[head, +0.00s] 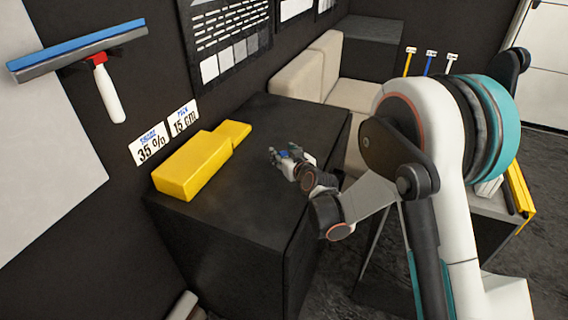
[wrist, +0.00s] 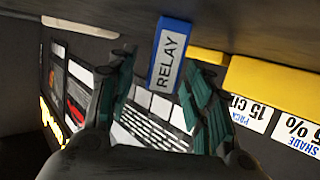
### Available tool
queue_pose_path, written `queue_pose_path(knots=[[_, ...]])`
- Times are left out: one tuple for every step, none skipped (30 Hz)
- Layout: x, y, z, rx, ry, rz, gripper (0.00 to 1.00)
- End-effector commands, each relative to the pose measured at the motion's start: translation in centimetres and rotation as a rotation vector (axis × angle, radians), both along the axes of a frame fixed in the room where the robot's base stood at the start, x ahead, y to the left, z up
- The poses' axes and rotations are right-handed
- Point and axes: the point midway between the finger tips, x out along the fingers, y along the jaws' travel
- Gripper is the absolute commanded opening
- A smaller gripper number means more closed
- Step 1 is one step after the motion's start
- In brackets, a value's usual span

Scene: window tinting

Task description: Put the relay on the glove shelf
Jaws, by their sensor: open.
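The relay (wrist: 168,55) is a small blue block with a white face lettered RELAY. In the wrist view, which is turned over, it rests on the dark top surface at the upper middle. My gripper (wrist: 158,74) is open, with its teal fingers apart on either side of the relay's near end. I cannot tell whether either finger touches it. In the head view my gripper (head: 284,156) is low over the black cabinet top (head: 240,210). A small bluish patch shows there, too small to tell from the fingers. I cannot identify the glove shelf in either view.
Yellow blocks (head: 195,163) lie on the cabinet by the wall, left of my gripper; yellow also shows close beside the relay in the wrist view (wrist: 275,88). A squeegee (head: 105,85) hangs on the wall. The cabinet's front part is clear. A beige seat (head: 350,97) stands behind.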

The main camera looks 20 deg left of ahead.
Motion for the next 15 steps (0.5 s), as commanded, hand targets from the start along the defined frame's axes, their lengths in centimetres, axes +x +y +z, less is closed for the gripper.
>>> queue_pose_path(knots=[[0.02,0.02,0.02,0.000,0.000,0.000,0.47],[0.02,0.02,0.04,0.000,0.000,0.000,0.47],[0.01,0.01,0.06,0.000,0.000,0.000,0.47],[0.00,0.00,0.06,0.000,0.000,0.000,0.47],[0.00,0.00,0.06,0.000,0.000,0.000,0.47],[0.00,0.00,0.06,0.000,0.000,0.000,0.40],[-0.01,-0.01,0.07,0.000,0.000,0.000,0.33],[-0.01,-0.01,0.07,0.000,0.000,0.000,0.26],[-0.01,-0.01,0.07,0.000,0.000,0.000,0.17],[-0.01,-0.01,0.06,0.000,0.000,0.000,0.10],[-0.01,-0.01,0.06,0.000,0.000,0.000,0.04],[-0.02,-0.02,0.06,0.000,0.000,0.000,0.00],[-0.02,-0.02,0.06,0.000,0.000,0.000,0.00],[-0.02,-0.02,0.06,0.000,0.000,0.000,0.00],[-0.02,-0.01,0.07,0.000,0.000,0.000,0.00]])
